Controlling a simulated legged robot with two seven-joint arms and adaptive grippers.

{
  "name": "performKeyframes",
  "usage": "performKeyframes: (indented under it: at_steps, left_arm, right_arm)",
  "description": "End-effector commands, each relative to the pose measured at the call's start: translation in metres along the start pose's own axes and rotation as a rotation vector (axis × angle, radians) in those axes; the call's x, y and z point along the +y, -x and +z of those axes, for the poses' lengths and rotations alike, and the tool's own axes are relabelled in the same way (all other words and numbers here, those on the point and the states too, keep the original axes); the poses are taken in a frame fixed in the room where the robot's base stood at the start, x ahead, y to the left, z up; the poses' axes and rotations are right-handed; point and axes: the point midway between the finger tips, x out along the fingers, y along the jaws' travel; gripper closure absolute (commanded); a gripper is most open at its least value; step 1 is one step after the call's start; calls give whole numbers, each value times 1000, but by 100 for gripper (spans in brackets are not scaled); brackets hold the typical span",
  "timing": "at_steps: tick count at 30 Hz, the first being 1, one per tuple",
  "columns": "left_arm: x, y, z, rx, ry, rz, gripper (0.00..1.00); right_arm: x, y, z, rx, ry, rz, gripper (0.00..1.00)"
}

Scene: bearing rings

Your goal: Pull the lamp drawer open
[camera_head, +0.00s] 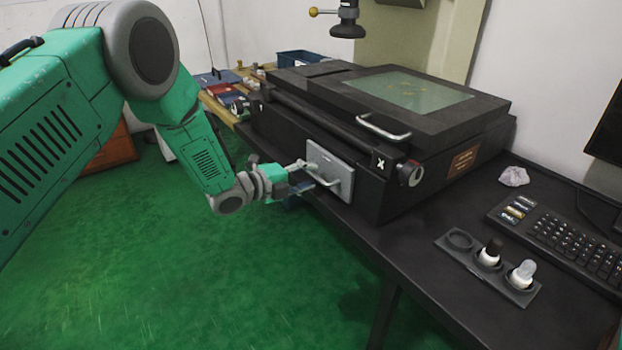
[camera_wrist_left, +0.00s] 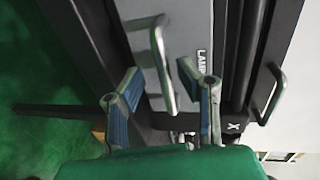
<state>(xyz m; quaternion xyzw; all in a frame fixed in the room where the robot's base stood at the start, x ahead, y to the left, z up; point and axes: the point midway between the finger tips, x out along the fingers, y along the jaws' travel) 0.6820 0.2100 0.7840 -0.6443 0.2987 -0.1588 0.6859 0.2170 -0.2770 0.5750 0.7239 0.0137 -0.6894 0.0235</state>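The lamp drawer (camera_head: 339,163) has a light grey front plate on the near side of the black machine. In the left wrist view the fingers (camera_wrist_left: 160,78) stand on either side of the handle, with no clear contact. The drawer front sits close against the machine. My right gripper is not in view.
The black machine (camera_head: 290,120) has a glass-topped lid with another bar handle (camera_head: 383,128). The black table (camera_head: 440,295) holds a keyboard (camera_head: 565,240), a holder with bottles (camera_head: 487,262) and a crumpled item (camera_head: 514,176). Green floor is open in front of the drawer.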

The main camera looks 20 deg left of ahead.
Motion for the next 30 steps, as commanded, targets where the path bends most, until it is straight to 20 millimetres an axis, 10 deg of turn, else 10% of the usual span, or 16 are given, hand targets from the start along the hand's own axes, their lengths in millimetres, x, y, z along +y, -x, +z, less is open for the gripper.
performKeyframes:
  at_steps: [12, 15, 22, 30]
  left_arm:
    - [0, -9, 0, 0, 2, -1, 69]
    - [0, -8, 1, 1, 3, -2, 100]
    - [1, -7, 2, -3, 2, 2, 100]
    - [11, 47, 2, -6, 5, 9, 100]
  right_arm:
    - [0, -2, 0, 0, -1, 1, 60]
    - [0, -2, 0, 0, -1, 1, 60]
    - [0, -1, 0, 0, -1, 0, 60]
    - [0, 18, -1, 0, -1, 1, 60]
